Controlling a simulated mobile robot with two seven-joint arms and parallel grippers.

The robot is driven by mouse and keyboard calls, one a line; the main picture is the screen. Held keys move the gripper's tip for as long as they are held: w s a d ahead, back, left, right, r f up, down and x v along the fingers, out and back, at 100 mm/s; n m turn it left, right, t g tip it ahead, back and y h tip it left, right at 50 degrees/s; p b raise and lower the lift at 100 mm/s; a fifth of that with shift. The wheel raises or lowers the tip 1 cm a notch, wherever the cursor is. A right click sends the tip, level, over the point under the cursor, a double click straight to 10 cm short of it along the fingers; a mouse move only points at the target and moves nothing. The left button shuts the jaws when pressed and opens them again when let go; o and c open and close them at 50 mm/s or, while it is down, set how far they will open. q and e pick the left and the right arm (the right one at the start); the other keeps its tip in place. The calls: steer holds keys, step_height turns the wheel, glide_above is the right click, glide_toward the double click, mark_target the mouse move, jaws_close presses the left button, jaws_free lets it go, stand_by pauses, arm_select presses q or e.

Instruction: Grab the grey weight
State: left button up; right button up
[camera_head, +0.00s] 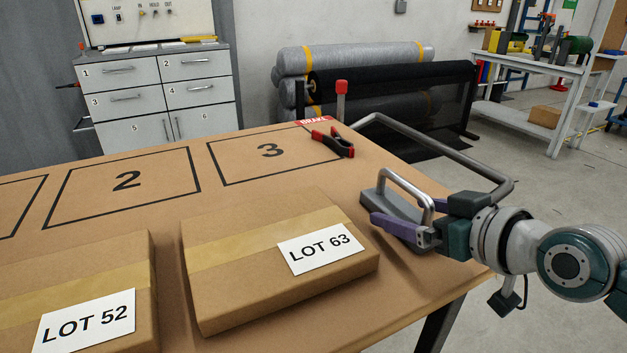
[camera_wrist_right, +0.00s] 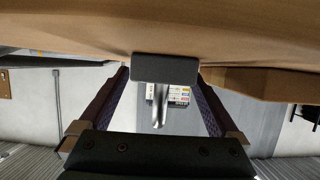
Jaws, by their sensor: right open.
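The grey weight (camera_head: 380,203) is a dark grey block with a metal loop handle (camera_head: 408,183). It sits at the right edge of the table, to the right of the LOT 63 box. My right gripper (camera_head: 402,217) is at the weight, its purple fingers open. In the right wrist view the weight's block (camera_wrist_right: 165,68) is straight ahead. Its handle (camera_wrist_right: 158,108) reaches back between the two spread fingers, with space on both sides. The gripper partly hides the weight in the head view. My left gripper is not in view.
The LOT 63 box (camera_head: 290,268) and LOT 52 box (camera_head: 95,300) lie at the table's front. A bent metal rail (camera_head: 440,142) runs along the right edge. Marked squares 2 and 3 look empty.

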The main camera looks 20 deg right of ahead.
steer(key=shift+w+f, duration=0.1)
steer(key=shift+w, duration=0.15)
jaws_close()
stand_by(0.7)
stand_by(0.3)
